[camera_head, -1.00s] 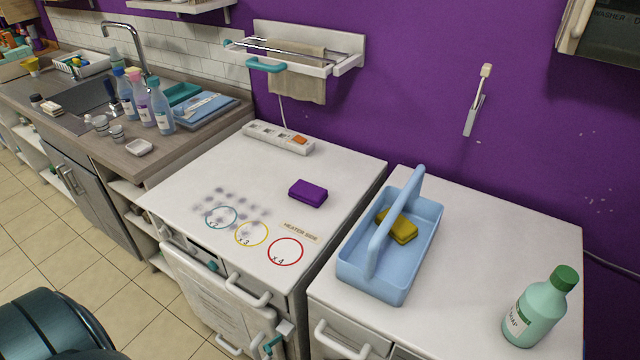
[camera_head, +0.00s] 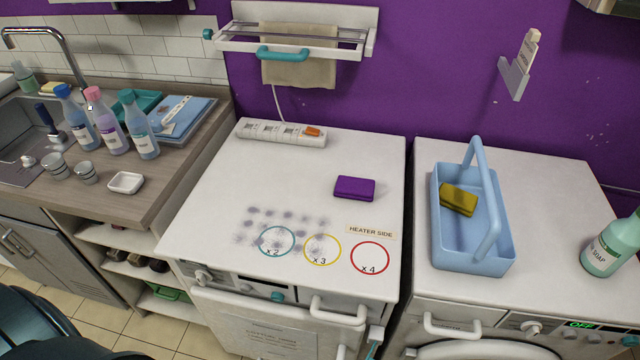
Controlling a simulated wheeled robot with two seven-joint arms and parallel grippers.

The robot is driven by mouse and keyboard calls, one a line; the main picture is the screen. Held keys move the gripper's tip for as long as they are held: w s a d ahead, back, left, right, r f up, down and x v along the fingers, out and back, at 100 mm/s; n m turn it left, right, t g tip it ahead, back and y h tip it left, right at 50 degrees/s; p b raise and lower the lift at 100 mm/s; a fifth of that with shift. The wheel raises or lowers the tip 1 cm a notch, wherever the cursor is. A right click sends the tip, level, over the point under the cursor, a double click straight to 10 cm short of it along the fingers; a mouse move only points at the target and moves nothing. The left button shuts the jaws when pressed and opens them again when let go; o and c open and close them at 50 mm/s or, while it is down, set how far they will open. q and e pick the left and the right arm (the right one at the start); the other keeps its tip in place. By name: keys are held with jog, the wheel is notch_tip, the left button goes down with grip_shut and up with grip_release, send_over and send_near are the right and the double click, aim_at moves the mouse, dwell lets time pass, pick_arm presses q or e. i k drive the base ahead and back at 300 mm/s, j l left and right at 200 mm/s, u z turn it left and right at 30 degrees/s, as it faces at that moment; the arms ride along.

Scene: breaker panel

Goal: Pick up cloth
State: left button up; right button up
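A beige cloth (camera_head: 299,60) hangs over a bar of the white wall rack (camera_head: 368,40), on the purple wall behind the white machine top. The rack's teal handle (camera_head: 283,53) crosses in front of the cloth's upper part. The cloth's lower edge hangs free, well above the machine top. Neither of my grippers is in view.
The white top (camera_head: 250,180) below the rack holds a purple sponge (camera_head: 355,188), a power strip (camera_head: 280,134) and smudges. To the right are a blue caddy (camera_head: 470,258) with a yellow sponge and a soap bottle (camera_head: 612,247). Several bottles stand on the counter (camera_head: 170,165).

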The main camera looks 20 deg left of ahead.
aim_at(355, 188)
jog(key=k+j, duration=0.1)
jog(key=j, duration=0.75)
jog(key=k+j, duration=0.15)
jog(key=j, duration=0.65)
jog(key=k, duration=0.05)
